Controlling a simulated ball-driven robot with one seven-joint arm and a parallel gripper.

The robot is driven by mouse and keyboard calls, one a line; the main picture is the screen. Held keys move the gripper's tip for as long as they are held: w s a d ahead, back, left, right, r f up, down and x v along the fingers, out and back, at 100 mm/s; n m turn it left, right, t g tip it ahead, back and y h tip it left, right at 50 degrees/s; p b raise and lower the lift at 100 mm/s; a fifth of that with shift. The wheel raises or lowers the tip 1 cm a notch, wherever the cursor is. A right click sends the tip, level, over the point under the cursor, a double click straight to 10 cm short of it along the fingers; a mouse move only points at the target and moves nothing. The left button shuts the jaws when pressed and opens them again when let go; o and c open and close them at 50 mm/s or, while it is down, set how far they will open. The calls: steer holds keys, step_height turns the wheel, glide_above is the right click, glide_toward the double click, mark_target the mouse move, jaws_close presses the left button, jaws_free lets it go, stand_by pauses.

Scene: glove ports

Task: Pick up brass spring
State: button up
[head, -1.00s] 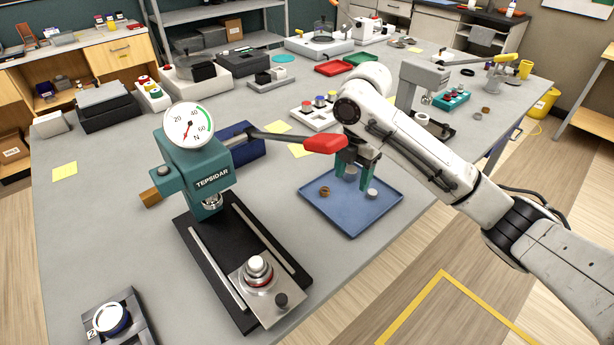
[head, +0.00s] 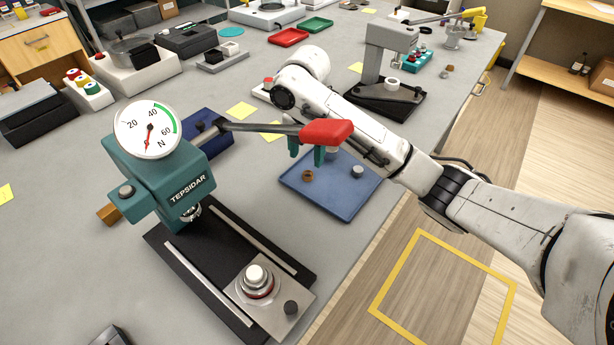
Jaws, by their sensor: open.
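A small brass-brown ring-like piece, which looks like the brass spring (head: 307,176), lies on the left part of the blue tray (head: 345,204). Two grey metal pieces are also on the tray, one (head: 357,171) to the right and one (head: 331,156) toward the back, partly hidden by my finger. My gripper (head: 306,156) has green fingers spread apart with nothing between them. It hangs above the tray's back left edge, just behind the spring in the picture. The red handle of the press hides part of the gripper.
The teal press (head: 160,175) with its dial stands left of the tray, and its red-tipped lever (head: 326,132) reaches across close to my gripper. A dark blue box (head: 208,135) sits behind the press. A second grey press (head: 388,75) stands at the back right.

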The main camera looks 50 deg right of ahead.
mark_target(308, 174)
steer(key=f, duration=0.5)
steer(key=shift+s+a, duration=0.2)
steer(key=shift+s, duration=0.2)
jaws_close()
steer(key=shift+r, duration=0.15)
